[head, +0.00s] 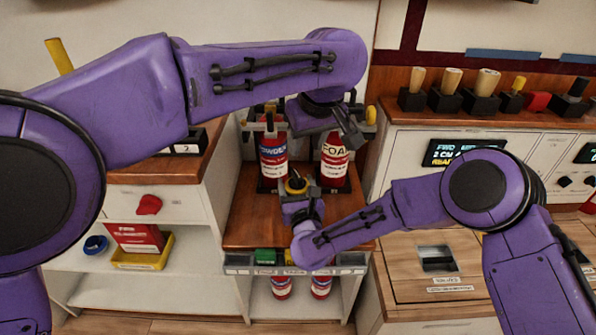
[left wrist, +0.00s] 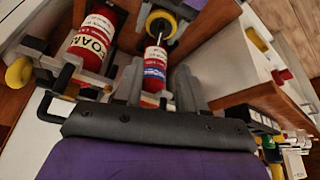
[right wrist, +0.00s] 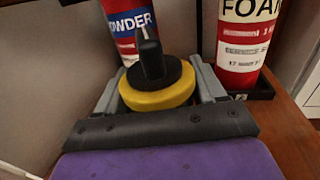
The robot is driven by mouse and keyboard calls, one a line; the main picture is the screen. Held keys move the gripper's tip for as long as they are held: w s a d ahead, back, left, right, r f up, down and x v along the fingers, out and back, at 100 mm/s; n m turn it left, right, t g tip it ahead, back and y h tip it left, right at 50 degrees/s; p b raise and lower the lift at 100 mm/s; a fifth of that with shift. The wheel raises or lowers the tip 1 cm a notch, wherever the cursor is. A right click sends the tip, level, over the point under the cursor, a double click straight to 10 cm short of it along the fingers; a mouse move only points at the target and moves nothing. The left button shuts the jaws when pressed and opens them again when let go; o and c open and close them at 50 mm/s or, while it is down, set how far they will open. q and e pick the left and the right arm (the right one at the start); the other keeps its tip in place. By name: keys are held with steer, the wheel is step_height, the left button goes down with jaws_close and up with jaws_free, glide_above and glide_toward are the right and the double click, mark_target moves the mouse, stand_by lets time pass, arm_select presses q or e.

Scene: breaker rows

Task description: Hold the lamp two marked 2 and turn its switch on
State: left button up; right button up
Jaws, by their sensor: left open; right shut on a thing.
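My right gripper (head: 299,191) is shut on a round yellow piece with a black upright knob (right wrist: 152,90), held in front of the fire extinguishers. I take it for the lamp, but no 2 shows on it; its underside is hidden by the gripper. It also shows in the left wrist view (left wrist: 162,24). My left gripper (left wrist: 158,90) is open and empty, above and behind the lamp in the head view (head: 345,128), near the FOAM extinguisher. A white label marked 2 (head: 186,149) is on a black block on the left cabinet, partly behind my left arm.
A POWDER extinguisher (head: 272,160) and a FOAM extinguisher (head: 334,160) stand upright close behind the lamp. Several black-based handles (head: 447,92) line the right counter. A yellow tray (head: 143,252) is on the left shelf. The wooden top (head: 240,215) in front is partly clear.

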mark_target(298, 174)
arm_select(q)
steer(key=x, duration=1.2)
steer(key=shift+d, duration=0.15)
steer(key=shift+m, duration=0.3)
jaws_close()
